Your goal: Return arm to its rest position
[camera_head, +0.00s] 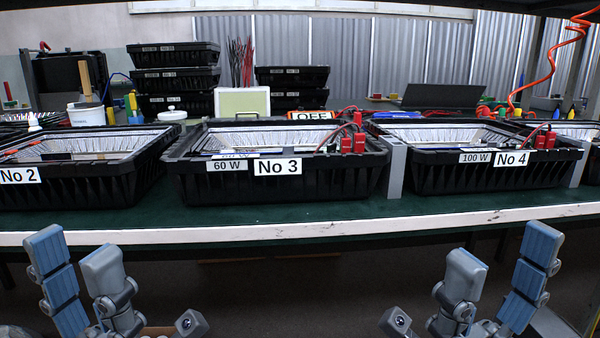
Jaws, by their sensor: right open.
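My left gripper (122,284) is at the bottom left, in front of the table and below its edge. Its blue-grey fingers are spread and nothing is between them. My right gripper (468,284) is at the bottom right in a mirrored pose, also with fingers spread and empty. Both are apart from the table and the housings. The upper arms are out of view.
A green table (300,212) with a white front edge (330,229) spans the view. Black housings No 2 (80,185), No 3 (280,185) and No 4 (480,178) stand on it. Grey dividers (395,168) separate some. Space before the table is clear.

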